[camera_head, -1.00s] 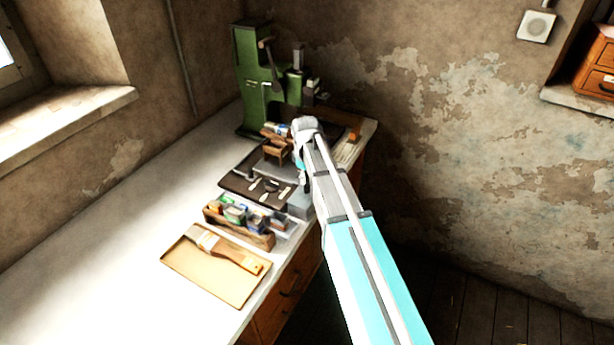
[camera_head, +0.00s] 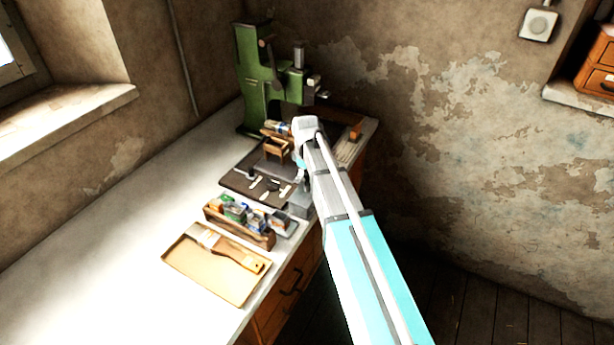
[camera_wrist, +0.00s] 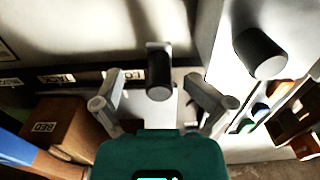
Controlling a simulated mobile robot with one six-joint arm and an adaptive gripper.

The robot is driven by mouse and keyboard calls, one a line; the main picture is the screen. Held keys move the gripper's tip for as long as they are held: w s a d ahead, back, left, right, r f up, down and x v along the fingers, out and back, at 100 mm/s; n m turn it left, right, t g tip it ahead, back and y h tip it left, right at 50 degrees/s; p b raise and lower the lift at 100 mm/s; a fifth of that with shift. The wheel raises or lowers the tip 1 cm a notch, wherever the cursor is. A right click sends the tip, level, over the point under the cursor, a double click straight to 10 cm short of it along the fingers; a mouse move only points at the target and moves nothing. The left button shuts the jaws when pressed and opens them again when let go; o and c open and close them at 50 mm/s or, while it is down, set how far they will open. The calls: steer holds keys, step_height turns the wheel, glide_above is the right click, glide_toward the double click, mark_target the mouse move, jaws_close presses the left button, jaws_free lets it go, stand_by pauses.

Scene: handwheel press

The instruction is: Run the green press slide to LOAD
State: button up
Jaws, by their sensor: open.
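The green press (camera_head: 258,80) stands at the far end of the bench in the head view, with a grey ram and lever parts on its right side. In the wrist view my gripper (camera_wrist: 160,98) is open, its fingers spread to either side of a dark cylindrical knob (camera_wrist: 158,72). The knob lies between and slightly beyond the fingers; I see no clear contact. A dark strip with small white labels (camera_wrist: 60,77) runs to the left of the knob; I cannot read it surely. In the head view my arm hides the gripper's fingers. I cannot tell the slide's position.
A dark board (camera_head: 240,183), a wooden tray of small items (camera_head: 238,230) and a brush on a tan tray (camera_head: 200,285) occupy the bench.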

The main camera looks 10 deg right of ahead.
step_height(320, 180, up, 8)
steer(key=p, duration=0.8)
steer(key=shift+r, duration=0.1)
